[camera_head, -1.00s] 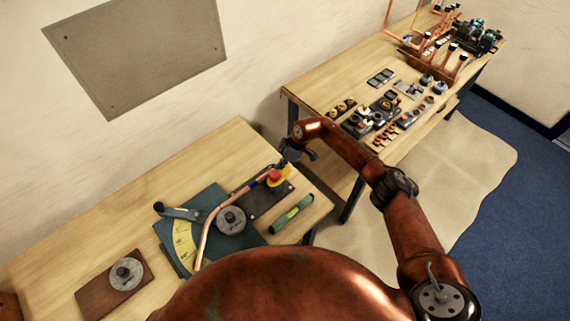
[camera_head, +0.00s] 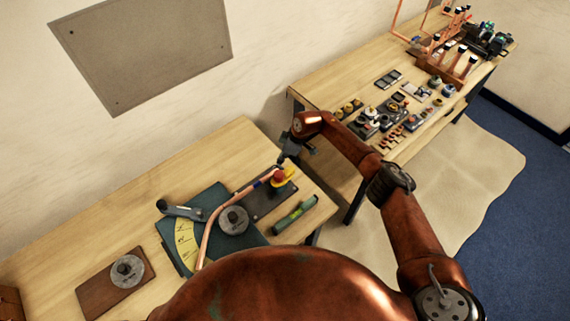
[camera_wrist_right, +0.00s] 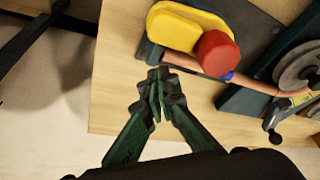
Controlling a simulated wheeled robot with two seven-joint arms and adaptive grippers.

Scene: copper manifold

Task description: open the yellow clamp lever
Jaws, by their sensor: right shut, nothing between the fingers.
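The yellow clamp lever (camera_head: 289,181) sits on the dark clamp plate at the right end of the near bench. It also shows in the right wrist view (camera_wrist_right: 182,27), with a round red knob (camera_wrist_right: 217,53) at its end. A bent copper tube (camera_head: 213,219) runs from the clamp across the bending plate. My right gripper (camera_head: 282,160) is just behind the lever in the head view. In the right wrist view my right gripper (camera_wrist_right: 158,78) is shut and empty, fingertips just below the lever with a small gap visible. My left gripper is not in view.
A green level-like tool (camera_head: 295,214) lies right of the clamp plate. A teal bending plate (camera_head: 180,252) with a yellow scale and a grey disc (camera_head: 233,220) lies to the left. A second bench (camera_head: 345,88) with several fittings stands behind right, across a gap.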

